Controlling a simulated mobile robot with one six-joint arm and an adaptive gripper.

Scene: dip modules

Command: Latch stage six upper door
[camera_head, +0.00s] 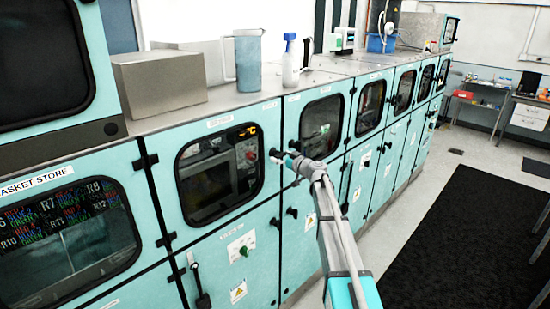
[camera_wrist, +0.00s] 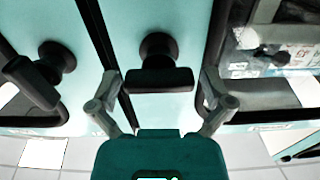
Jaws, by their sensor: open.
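A row of teal machine doors with dark windows runs along the cabinet. My gripper (camera_head: 291,160) is at the seam between the upper door with the lit display (camera_head: 220,175) and the upper door to its right (camera_head: 321,128). In the wrist view my gripper (camera_wrist: 160,92) is open, its fingers on either side of a black latch handle (camera_wrist: 158,72) whose bar lies crosswise. I cannot tell whether the fingers touch it. Another black latch handle (camera_wrist: 42,74) sits further left, across a dark seam, its bar tilted. The stage numbers are too small to read.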

